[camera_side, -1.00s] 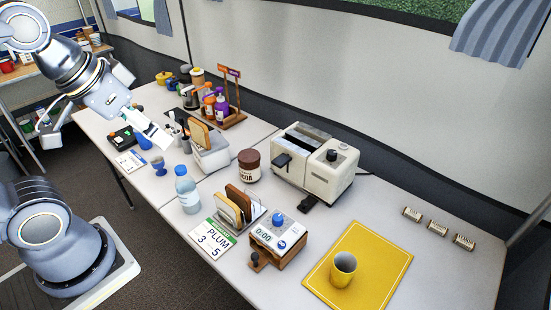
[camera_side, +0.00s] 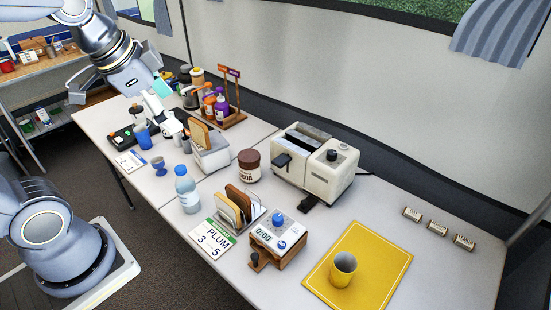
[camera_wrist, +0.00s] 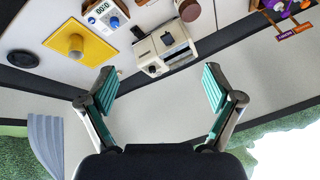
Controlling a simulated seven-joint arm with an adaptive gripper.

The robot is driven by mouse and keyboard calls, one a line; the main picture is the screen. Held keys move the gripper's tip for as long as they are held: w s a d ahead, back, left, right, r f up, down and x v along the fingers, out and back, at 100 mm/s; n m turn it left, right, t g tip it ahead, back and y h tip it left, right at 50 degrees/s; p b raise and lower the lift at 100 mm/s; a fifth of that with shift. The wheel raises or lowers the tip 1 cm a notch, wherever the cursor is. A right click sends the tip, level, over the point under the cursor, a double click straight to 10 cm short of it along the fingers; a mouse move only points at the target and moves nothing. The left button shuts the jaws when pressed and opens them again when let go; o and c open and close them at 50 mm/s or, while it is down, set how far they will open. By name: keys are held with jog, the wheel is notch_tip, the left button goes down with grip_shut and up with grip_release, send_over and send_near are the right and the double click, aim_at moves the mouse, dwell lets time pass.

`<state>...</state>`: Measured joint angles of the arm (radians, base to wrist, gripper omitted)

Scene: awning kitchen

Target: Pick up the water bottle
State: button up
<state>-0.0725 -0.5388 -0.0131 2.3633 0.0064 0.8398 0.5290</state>
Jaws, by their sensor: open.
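The water bottle (camera_side: 187,190) is clear with a blue cap and stands upright on the white table, left of the toast rack (camera_side: 240,204) in the side view. I do not see it in the wrist view. My gripper (camera_wrist: 159,88) is open with nothing between its teal-padded fingers. In the side view my gripper (camera_side: 158,102) is over the far left part of the table, well away from the bottle and above it.
A blue egg cup (camera_side: 159,165) and a bread holder (camera_side: 211,152) stand behind the bottle. A PLUM card (camera_side: 212,239) lies in front. A cocoa jar (camera_side: 249,165), toaster (camera_side: 313,165), scale (camera_side: 277,236) and yellow mat (camera_side: 376,245) are to the right.

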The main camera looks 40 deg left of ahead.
jog(key=w+a+f+m+g, duration=0.1)
jog(key=w+a+f+g, duration=0.1)
jog(key=w+a+f, duration=0.15)
jog(key=g, duration=0.4)
send_over(182, 168)
jog(key=shift+n+h, duration=0.3)
notch_tip(182, 168, down, 13)
jog(key=shift+r, duration=0.1)
jog(key=shift+t, duration=0.3)
notch_tip(182, 168, down, 10)
jog(key=shift+s+a+f, duration=0.1)
jog(key=shift+a+f, duration=0.05)
jog(key=shift+f, duration=1.4)
jog(key=shift+s+a+f, duration=0.1)
jog(key=shift+f, duration=1.45)
jog(key=shift+c, duration=0.3)
jog(key=c, duration=1)
